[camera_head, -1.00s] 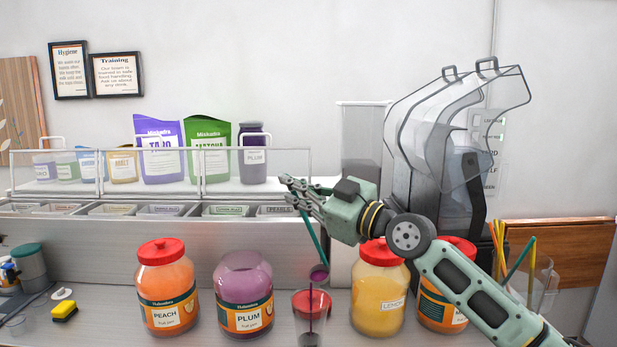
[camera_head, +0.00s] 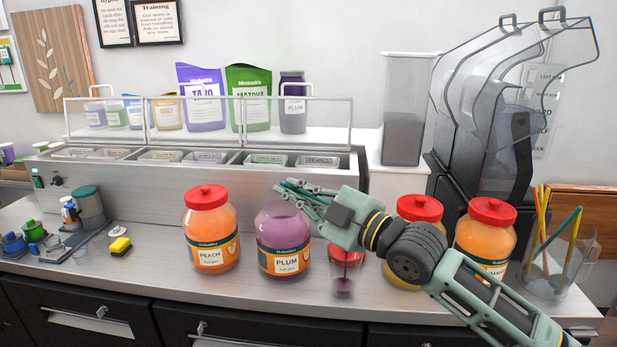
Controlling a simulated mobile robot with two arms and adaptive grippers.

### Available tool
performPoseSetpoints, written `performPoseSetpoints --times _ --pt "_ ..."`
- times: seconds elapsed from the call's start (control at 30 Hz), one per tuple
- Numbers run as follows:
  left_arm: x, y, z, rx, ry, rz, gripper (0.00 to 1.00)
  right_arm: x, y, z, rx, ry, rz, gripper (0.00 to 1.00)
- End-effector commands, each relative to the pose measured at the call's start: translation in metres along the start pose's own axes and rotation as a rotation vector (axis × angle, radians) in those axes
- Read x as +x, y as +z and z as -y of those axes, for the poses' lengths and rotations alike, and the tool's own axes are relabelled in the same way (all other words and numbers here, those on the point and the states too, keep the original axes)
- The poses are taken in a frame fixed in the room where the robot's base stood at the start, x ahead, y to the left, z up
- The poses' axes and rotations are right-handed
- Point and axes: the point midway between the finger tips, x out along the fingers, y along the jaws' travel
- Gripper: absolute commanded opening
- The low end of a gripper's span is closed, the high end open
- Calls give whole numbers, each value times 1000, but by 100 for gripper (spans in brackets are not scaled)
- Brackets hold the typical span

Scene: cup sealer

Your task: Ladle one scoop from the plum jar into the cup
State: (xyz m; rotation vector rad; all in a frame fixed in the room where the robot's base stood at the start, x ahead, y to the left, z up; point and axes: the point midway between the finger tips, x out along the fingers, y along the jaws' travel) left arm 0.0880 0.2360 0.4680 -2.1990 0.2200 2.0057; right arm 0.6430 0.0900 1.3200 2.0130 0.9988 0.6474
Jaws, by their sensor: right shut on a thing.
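The plum jar (camera_head: 284,262) stands on the counter with no lid on it, holding purple jam. The clear cup (camera_head: 344,284) stands just right of it; dark purple shows low in it and red at its upper part, and I cannot tell whether the red is behind it. My right gripper (camera_head: 284,198) is above the plum jar's mouth, shut on the teal ladle (camera_head: 296,186). The handle lies slanted along the fingers; the ladle's bowl is not clearly visible. My left gripper is not in view.
The peach jar (camera_head: 209,230) stands left of the plum jar. The yellow lemon jar (camera_head: 400,272) and another orange jar (camera_head: 484,238) stand right, partly behind my arm. A clear jug (camera_head: 560,265) of coloured sticks is far right. The steel topping station (camera_head: 130,190) is behind.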

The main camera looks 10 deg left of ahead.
Motion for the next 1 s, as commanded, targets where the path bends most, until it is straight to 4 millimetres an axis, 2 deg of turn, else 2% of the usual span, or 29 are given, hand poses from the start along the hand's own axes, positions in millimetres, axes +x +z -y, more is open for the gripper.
performPoseSetpoints --times 0.03,0.37,0.7,1.0 --pt "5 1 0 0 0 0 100 0 0 10 -23 -5 -2 0" --pt "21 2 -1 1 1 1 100 1 -5 52 -177 -31 -2 0" --pt "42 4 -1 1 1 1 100 0 2 96 -338 -58 -1 0" --pt "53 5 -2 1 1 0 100 -1 4 121 -437 -74 -1 0"
